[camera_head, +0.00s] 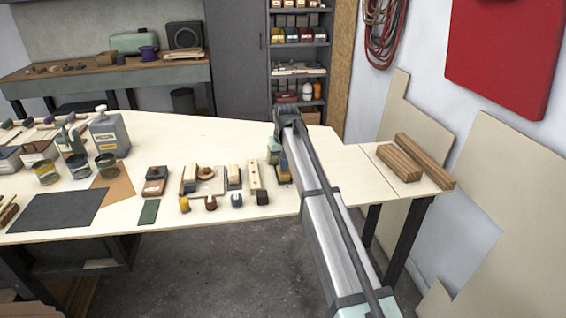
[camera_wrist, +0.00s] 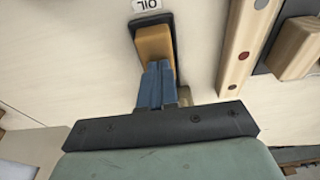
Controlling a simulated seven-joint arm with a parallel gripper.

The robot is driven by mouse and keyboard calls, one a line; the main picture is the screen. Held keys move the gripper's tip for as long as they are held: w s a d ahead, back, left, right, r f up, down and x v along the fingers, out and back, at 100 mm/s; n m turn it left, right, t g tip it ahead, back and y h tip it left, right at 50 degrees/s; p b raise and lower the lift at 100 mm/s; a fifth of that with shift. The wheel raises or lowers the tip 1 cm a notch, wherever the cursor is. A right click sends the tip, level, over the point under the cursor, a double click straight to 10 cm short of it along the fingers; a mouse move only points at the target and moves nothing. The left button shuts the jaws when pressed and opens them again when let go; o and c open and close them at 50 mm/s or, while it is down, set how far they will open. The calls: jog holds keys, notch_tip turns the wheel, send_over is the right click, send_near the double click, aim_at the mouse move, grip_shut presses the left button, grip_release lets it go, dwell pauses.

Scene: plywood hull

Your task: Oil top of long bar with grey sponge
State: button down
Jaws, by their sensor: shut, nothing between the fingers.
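My gripper (camera_wrist: 158,72) is shut and empty, its blue fingers together at the near end of an orange-yellow block (camera_wrist: 154,42). I cannot tell whether they touch it. The block lies in a dark tray (camera_wrist: 172,26) with a white label reading OIL. In the head view my gripper (camera_head: 283,172) is small, low over the bench. A pale wooden bar with coloured dots (camera_wrist: 248,45) lies just right of the tray in the wrist view; it also shows in the head view (camera_head: 255,174). I cannot make out which piece is the long bar, or a grey sponge.
Several small coloured pieces (camera_head: 236,200) line the front edge. Cans (camera_head: 106,165) and a grey canister (camera_head: 109,134) stand left. Brown timbers (camera_head: 409,163) lie at the right end.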

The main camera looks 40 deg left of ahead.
jog(key=shift+s+d+r, duration=0.1)
jog(key=shift+r, duration=0.2)
jog(key=s+d, duration=0.8)
jog(key=shift+s+d+r, duration=0.1)
jog(key=shift+s+d, duration=0.15)
jog(key=c, duration=1.8)
grip_release()
jog(key=shift+c, duration=0.2)
